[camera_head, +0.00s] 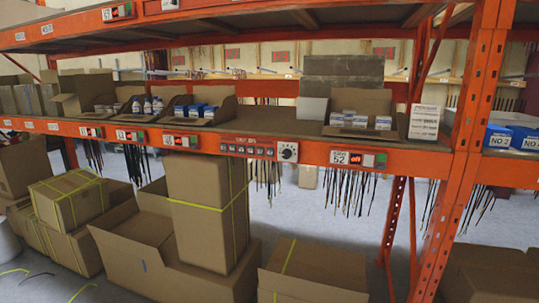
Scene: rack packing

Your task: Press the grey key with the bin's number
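A panel (247,148) with a row of several small keys is fixed to the orange shelf beam; the key numbers are too small to read. Above that label, an open cardboard bin (362,103) holds small blue-and-white boxes (360,121). More bins stand left, with blue boxes (195,110) and with white-and-blue bottles (153,105). Neither of my grippers is in view.
The orange beam (420,163) spans the view, with an orange upright (474,120) at right. A bare stretch of shelf (270,121) lies behind the key panel. Dark cords hang beneath the beam. Cardboard boxes (208,210) stand on the floor below.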

